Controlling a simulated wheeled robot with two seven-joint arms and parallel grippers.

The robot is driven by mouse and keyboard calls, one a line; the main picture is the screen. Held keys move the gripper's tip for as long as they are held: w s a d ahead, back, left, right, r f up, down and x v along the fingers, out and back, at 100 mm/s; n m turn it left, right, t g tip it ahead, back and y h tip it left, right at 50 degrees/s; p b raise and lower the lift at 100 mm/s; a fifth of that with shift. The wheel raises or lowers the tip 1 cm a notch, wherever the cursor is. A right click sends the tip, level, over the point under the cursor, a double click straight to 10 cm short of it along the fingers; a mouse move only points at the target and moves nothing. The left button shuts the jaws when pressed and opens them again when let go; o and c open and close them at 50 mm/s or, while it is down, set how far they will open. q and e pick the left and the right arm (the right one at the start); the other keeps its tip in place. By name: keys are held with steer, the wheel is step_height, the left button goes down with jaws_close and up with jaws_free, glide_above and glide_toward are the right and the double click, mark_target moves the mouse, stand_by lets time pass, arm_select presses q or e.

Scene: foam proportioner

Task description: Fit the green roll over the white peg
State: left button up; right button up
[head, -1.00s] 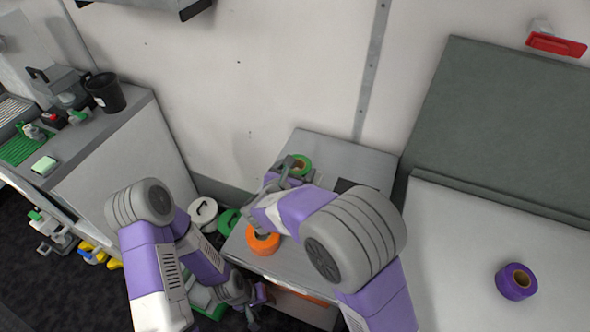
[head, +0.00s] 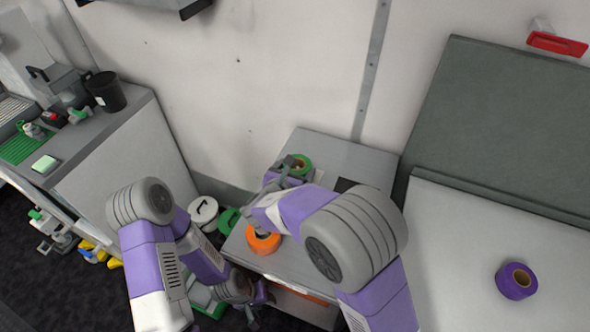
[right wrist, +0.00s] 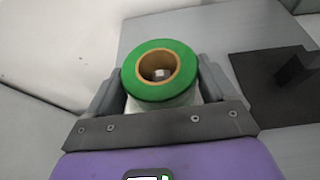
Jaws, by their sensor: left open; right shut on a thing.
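The green roll (head: 304,167) is at the back of the grey metal worktop in the head view. It also shows in the right wrist view (right wrist: 135,74), a green ring with a tan core. My right gripper (head: 287,172) is shut on it, with one finger (right wrist: 108,94) on each side. A small pale tip, which looks like the white peg (right wrist: 161,74), shows inside the core. A whitish body shows below the ring. How far the roll sits down over the peg cannot be told. My left gripper (head: 258,305) is open and low, in front of the cabinet.
An orange roll (head: 263,246) lies on the worktop (head: 345,154) beneath my right forearm. A purple roll (head: 510,291) lies on the pale bench at right. A white round lidded container (head: 202,207) and another green item (head: 228,220) are left of the worktop.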

steer(key=shift+f+b, duration=0.5)
steer(key=shift+f, duration=0.1)
stand_by(0.3)
steer(key=o, duration=0.8)
steer(key=shift+p+v, duration=1.85)
steer(key=shift+v, duration=3.55)
steer(key=shift+s+a, duration=0.1)
